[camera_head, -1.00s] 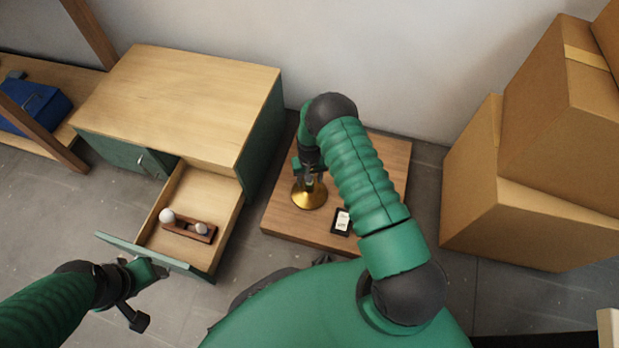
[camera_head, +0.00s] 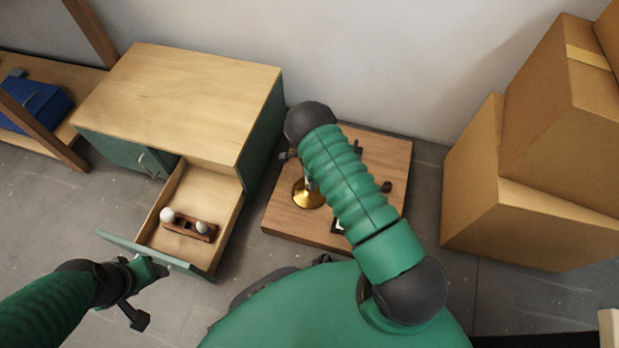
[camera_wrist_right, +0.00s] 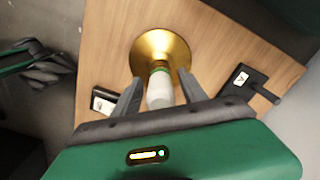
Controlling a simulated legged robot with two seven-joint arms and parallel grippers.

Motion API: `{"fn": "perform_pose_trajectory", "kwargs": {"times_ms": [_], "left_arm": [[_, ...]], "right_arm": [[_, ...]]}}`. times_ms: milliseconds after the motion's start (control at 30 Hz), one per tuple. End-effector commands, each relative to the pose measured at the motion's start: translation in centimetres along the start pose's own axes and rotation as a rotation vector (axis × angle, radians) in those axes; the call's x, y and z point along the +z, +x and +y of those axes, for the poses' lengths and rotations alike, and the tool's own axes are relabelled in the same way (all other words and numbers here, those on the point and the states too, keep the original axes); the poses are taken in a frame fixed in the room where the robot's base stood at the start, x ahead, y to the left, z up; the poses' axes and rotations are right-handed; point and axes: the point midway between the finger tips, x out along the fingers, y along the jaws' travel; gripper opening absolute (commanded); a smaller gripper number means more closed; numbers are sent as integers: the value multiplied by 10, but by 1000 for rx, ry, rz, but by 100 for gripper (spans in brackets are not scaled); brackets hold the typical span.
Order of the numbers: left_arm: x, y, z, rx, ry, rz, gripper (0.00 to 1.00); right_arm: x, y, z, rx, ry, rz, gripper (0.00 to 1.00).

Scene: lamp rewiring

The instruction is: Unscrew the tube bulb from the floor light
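The floor light's brass base (camera_head: 308,194) stands on a wooden board, partly hidden by my right arm in the head view. In the right wrist view the brass base (camera_wrist_right: 176,45) is round and flared, with the white tube bulb (camera_wrist_right: 159,92) standing at its middle. My right gripper (camera_wrist_right: 161,80) has one finger on each side of the bulb, with a visible gap on both sides.
The wooden board (camera_head: 285,222) also bears a small dark knob (camera_head: 387,186) and a labelled black box (camera_wrist_right: 103,101). Cardboard boxes (camera_head: 510,215) stand at right, a cabinet (camera_head: 175,95) at left.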

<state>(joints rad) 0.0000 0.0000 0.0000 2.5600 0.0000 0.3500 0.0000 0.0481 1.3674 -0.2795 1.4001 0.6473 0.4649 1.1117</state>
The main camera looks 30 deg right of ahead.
Motion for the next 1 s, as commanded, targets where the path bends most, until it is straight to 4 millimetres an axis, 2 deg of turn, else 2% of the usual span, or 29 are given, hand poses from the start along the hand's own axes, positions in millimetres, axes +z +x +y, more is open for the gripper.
{"fn": "perform_pose_trajectory", "kwargs": {"times_ms": [33, 300, 367, 467, 533, 700, 800, 1000], "left_arm": [[0, 0, 0, 0, 0, 0, 56], [0, 0, 0, 0, 0, 0, 56], [0, 0, 0, 0, 0, 0, 56], [0, 0, 0, 0, 0, 0, 56], [-1, -3, 0, 0, 0, 0, 56], [-2, -9, 0, 0, 0, 0, 56], [-2, -10, 0, 0, 0, 0, 56], [-2, -9, 0, 0, 0, 0, 56]], "right_arm": [[0, 0, 0, 0, -1, 0, 42], [0, 0, 0, 0, -3, 0, 6], [0, 0, 0, 0, -3, 0, 0], [0, 0, 0, 0, -16, 0, 0], [0, -2, 0, 1, -108, -2, 0], [-1, -2, 1, 0, -548, -2, 0], [-1, -1, 1, 1, -691, -1, 0], [0, 0, 1, 1, -710, 0, 0]]}}
